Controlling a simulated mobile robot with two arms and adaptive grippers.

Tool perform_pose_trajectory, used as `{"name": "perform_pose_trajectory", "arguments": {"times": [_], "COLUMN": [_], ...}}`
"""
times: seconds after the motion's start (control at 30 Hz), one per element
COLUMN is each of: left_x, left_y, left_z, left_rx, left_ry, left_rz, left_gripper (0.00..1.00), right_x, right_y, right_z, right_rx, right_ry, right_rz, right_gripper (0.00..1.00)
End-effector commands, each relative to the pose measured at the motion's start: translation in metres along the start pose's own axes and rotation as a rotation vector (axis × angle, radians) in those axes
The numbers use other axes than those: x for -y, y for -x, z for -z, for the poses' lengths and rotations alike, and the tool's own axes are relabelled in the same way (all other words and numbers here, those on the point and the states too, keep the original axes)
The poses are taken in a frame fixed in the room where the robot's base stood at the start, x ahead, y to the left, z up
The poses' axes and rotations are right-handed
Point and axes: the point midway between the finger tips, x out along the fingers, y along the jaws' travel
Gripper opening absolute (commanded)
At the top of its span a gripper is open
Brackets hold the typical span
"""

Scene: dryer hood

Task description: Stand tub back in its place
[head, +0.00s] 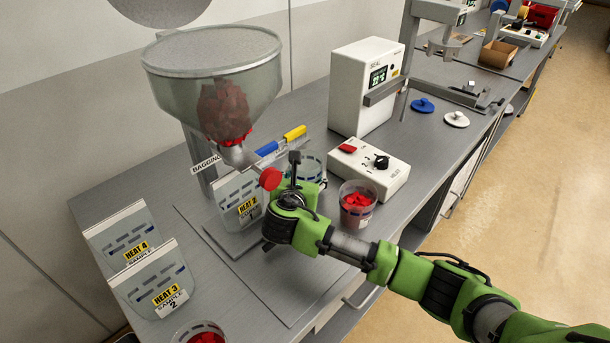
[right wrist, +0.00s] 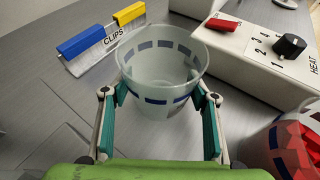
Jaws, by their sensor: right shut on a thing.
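A clear, empty tub with a band of dark blue marks (right wrist: 160,75) is between the fingers of my right gripper (right wrist: 160,112), which is shut on it. In the head view the tub (head: 313,166) shows partly behind my right wrist, between the hopper and the control box. It looks about upright; I cannot tell whether its base touches the bench. My right gripper's fingers are mostly hidden in the head view by the green wrist. My left gripper is not in view.
A hopper (head: 212,85) stands over a HEAT 2 bag (head: 240,203). A tub of red pieces (head: 357,203) stands close right of my wrist, by the heat control box (head: 368,168). The clips rack (right wrist: 103,48) is left of the held tub. Bags (head: 155,285) stand at front left.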

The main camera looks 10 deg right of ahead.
Motion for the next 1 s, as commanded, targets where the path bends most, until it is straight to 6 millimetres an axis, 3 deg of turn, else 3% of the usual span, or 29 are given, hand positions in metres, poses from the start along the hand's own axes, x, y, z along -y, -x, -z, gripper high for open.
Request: {"name": "perform_pose_trajectory", "arguments": {"times": [0.07, 0.1, 0.13, 0.53, 1.0], "left_x": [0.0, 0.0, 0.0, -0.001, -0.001], "left_y": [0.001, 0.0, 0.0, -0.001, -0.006], "left_z": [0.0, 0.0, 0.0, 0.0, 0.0], "left_rx": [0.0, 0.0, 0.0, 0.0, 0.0], "left_ry": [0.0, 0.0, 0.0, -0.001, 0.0], "left_rz": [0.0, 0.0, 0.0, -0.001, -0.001], "left_gripper": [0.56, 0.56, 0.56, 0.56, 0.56], "right_x": [0.0, 0.0, 0.0, 0.0, -0.001], "right_y": [-0.001, -0.001, -0.001, 0.001, 0.068], "right_z": [0.003, 0.002, 0.002, -0.002, 0.0], "right_rx": [0.0, 0.0, 0.0, 0.0, 0.0], "right_ry": [0.001, 0.0, 0.0, -0.001, 0.0], "right_rz": [0.0, -0.001, -0.001, -0.001, -0.003], "right_gripper": [0.25, 0.64, 0.71, 0.71, 0.71]}}
